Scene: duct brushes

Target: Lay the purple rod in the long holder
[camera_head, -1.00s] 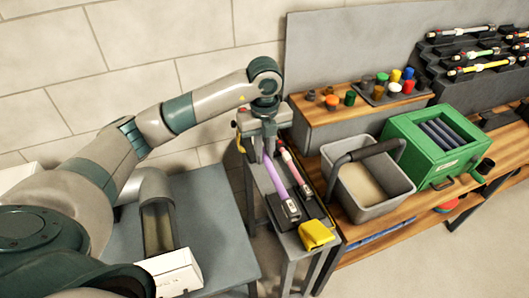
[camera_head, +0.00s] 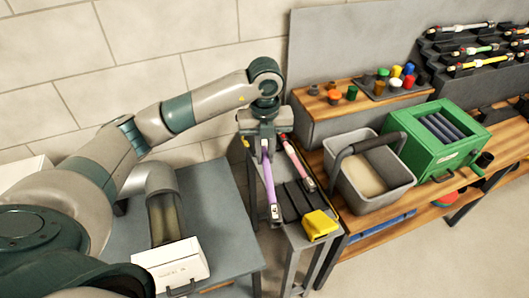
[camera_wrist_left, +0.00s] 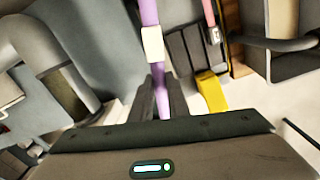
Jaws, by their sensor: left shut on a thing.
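The purple rod (camera_head: 268,180) is in my left gripper (camera_head: 266,138), which is shut on it near its far end in the head view. The rod's pale near end shows left of the dark holders, over or beside the narrow stand's left edge; its height is unclear. In the left wrist view the purple rod (camera_wrist_left: 149,14) with a white band runs up from between the fingers (camera_wrist_left: 160,98). Dark long holders (camera_head: 296,200) lie on the stand; which one the task means is unclear. They also show in the wrist view (camera_wrist_left: 184,58). My right gripper is out of view.
A pink rod (camera_head: 294,162) lies right of the purple one. A yellow block (camera_head: 320,225) sits at the stand's near end. A grey bin (camera_head: 368,178) and green crate (camera_head: 437,140) stand on the bench to the right. A grey table (camera_head: 225,215) is at left.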

